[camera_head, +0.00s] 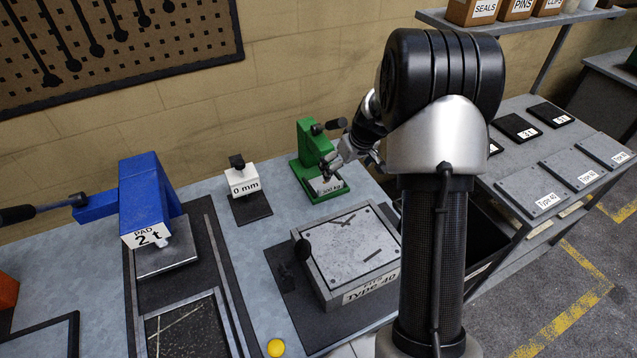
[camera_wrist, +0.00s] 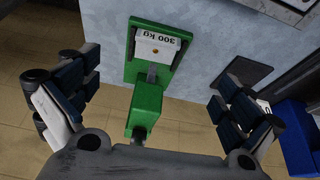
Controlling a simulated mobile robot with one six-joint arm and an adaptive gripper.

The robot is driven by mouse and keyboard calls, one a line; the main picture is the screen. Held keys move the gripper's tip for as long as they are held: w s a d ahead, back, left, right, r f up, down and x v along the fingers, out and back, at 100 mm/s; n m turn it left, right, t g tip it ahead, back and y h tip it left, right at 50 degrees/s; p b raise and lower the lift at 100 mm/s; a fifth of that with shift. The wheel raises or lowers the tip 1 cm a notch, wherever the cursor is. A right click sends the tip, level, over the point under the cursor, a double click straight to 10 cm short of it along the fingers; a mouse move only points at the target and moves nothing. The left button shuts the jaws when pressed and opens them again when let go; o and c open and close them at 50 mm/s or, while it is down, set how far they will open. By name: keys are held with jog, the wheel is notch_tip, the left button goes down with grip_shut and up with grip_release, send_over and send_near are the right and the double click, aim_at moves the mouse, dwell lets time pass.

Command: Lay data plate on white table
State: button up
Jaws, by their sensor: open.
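Several grey plates (camera_head: 582,173) marked "Type" and several black plates (camera_head: 517,127) with small white labels lie on the grey side table (camera_head: 480,170) at the right of the head view. I cannot tell which is the data plate. No clearly white table shows; the workbench (camera_head: 215,285) is pale grey-blue. My gripper (camera_head: 335,165) is by the green tool (camera_head: 312,150), whose pale plate reads "300 kg". In the wrist view the open fingers (camera_wrist: 158,95) stand on either side of the green tool (camera_wrist: 148,105), with nothing held between them.
A grey box (camera_head: 350,255) marked "Type 40" sits on a dark mat. A white "0 mm" block (camera_head: 242,180) and a blue "2 t" press (camera_head: 145,205) stand left of it. A yellow ball (camera_head: 276,347) is at the front. My arm hides part of the right side.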

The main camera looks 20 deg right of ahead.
jog(key=b, duration=0.2)
send_near(332, 187)
notch_tip(332, 187, down, 3)
jog(key=shift+w+r+b+x, duration=0.15)
jog(key=shift+b+x, duration=0.2)
jog(key=shift+x, duration=0.75)
jog(key=shift+w+b+x, duration=0.2)
jog(key=shift+b+x, duration=0.1)
jog(key=shift+x, duration=0.8)
jog(key=shift+w+r+b+x, duration=0.15)
jog(key=shift+b+x, duration=0.2)
jog(key=shift+x, duration=0.8)
jog(key=shift+a, duration=0.15)
jog(key=shift+c, duration=0.4)
jog(key=c, duration=1.1)
jog(key=shift+r, duration=0.1)
jog(key=shift+c, duration=0.2)
